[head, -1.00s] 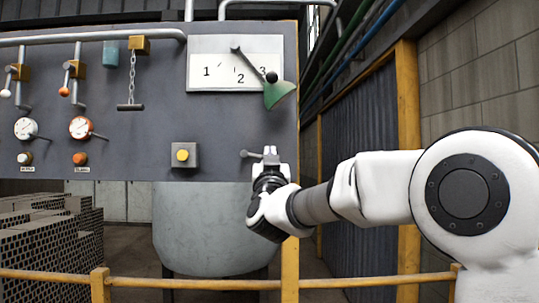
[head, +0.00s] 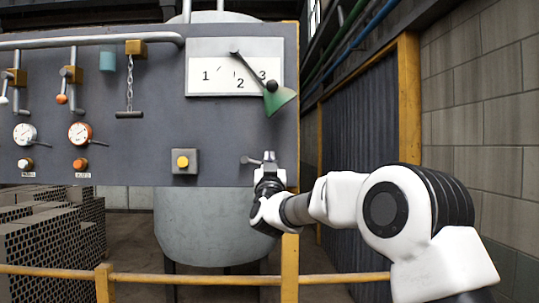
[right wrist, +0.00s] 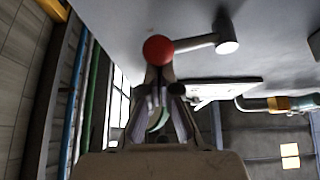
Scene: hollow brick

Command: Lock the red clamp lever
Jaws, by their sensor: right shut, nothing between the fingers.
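The clamp lever shows in the right wrist view as a red ball knob (right wrist: 158,50) on a short grey metal arm that runs right to a pale pivot post on the panel. In the head view its grey arm (head: 250,160) points about sideways at the panel's lower right. The red knob is hidden there by my right gripper. My right gripper (head: 269,157) is shut and empty, with its fingertips (right wrist: 158,75) right at the red knob. I cannot tell whether they touch it. My left gripper is not in view.
The grey panel (head: 130,160) carries a numbered dial plate (head: 222,82) with a green-tipped pointer, a yellow button (head: 183,162), gauges and levers. A yellow rail (head: 190,282) crosses in front. A grey tank (head: 205,225) stands below the panel. Brick stacks (head: 50,250) stand at left.

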